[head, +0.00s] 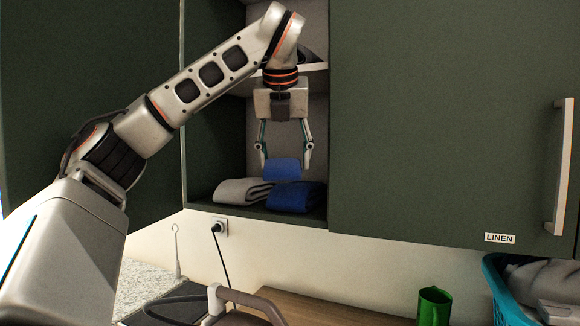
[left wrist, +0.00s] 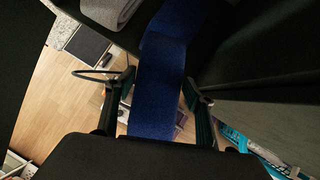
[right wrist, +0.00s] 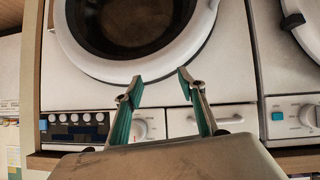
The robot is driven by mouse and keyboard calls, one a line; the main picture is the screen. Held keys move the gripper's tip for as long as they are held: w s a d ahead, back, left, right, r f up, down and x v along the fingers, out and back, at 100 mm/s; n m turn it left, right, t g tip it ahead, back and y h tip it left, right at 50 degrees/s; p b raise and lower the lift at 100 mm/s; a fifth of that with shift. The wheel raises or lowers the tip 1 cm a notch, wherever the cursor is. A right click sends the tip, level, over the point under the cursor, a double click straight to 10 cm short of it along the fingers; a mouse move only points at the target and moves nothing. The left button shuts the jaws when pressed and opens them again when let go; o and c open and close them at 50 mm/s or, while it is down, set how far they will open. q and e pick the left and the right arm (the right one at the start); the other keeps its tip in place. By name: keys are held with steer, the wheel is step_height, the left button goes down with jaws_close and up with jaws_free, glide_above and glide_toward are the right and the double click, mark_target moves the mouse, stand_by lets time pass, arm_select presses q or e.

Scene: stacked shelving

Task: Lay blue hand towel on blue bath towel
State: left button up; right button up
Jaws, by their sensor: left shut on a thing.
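The blue hand towel (head: 282,169) is between the fingers of my left gripper (head: 284,165), inside the open cupboard. It also shows in the left wrist view (left wrist: 156,95), where it spans the space between the fingers. The larger, darker blue bath towel (head: 297,197) lies folded on the cupboard's bottom shelf, directly below the hand towel. The hand towel's lower edge is just above or at the bath towel's top; I cannot tell whether they touch. My right gripper (right wrist: 157,82) is open and empty in front of a washing machine.
A folded grey towel (head: 243,191) lies left of the bath towel on the same shelf. A cupboard door (head: 440,120) labelled LINEN is right of the opening. A washing machine (right wrist: 200,68) faces my right gripper.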

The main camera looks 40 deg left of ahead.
arm_select(q)
steer(key=w+a, duration=0.2)
steer(key=w+a+p, duration=0.1)
steer(key=w+a, duration=0.1)
steer(key=w, duration=0.1)
steer(key=shift+w, duration=0.1)
steer(key=w+a+p, duration=0.1)
steer(key=w+a, duration=0.1)
steer(key=w, duration=0.1)
steer(key=shift+a, duration=0.15)
steer(key=shift+w+a, duration=0.1)
step_height(320, 180, down, 4)
steer(key=shift+a+r+p, duration=0.1)
steer(key=shift+r+p, duration=0.1)
steer(key=shift+p, duration=0.15)
arm_select(e)
steer(key=shift+s+d+h, duration=0.2)
steer(key=shift+s+d, duration=0.1)
steer(key=shift+d, duration=0.2)
steer(key=shift+s+d+h, duration=0.2)
steer(key=shift+s+d, duration=0.05)
steer(key=shift+d, duration=0.25)
arm_select(q)
steer(key=o, duration=1.1)
steer(key=shift+r, duration=0.15)
